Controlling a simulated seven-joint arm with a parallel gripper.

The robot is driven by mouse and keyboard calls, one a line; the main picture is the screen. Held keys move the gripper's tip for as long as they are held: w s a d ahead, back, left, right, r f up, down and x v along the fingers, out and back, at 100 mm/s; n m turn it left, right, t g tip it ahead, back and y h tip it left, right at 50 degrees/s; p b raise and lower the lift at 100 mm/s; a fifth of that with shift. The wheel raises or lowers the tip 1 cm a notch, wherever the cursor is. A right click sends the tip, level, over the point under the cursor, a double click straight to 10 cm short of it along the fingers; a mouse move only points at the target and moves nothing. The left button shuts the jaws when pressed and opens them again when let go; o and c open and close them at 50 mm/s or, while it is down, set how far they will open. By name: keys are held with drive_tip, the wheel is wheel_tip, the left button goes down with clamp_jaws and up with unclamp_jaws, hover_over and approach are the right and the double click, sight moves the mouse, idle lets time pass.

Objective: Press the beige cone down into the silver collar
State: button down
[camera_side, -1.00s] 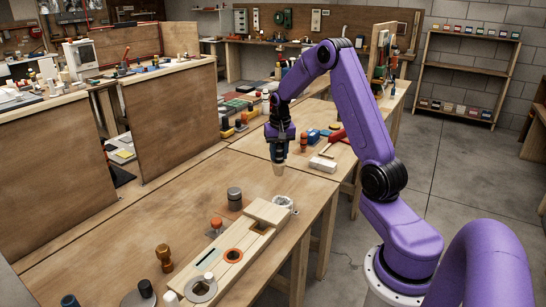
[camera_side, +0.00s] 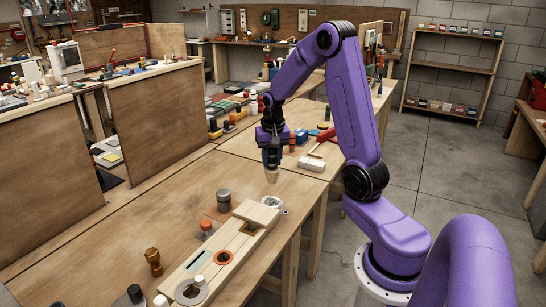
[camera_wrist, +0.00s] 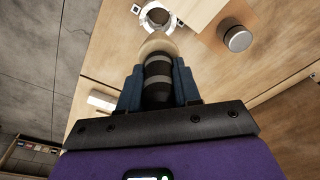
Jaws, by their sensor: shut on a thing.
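My gripper (camera_side: 271,160) is shut on the beige cone (camera_side: 271,176), which points down below the fingers. In the wrist view, the cone (camera_wrist: 155,45) sticks out beyond my gripper (camera_wrist: 157,75), with a dark, grey-banded body between the blue fingers. The silver collar (camera_side: 273,203) is at the far right end of the wooden fixture. The cone is above the collar and apart from it in the side view. In the wrist view the collar (camera_wrist: 154,8) shows at the top edge, just beyond the cone, partly cut off.
A grey metal cylinder (camera_side: 223,200) stands left of the collar. A white block (camera_side: 311,163) and a red-handled tool (camera_side: 325,135) lie behind on the right. The bench's left middle is clear.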

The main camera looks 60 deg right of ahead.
sight(272, 177)
drive_tip(key=shift+f, duration=3.6)
drive_tip(key=shift+f, duration=2.7)
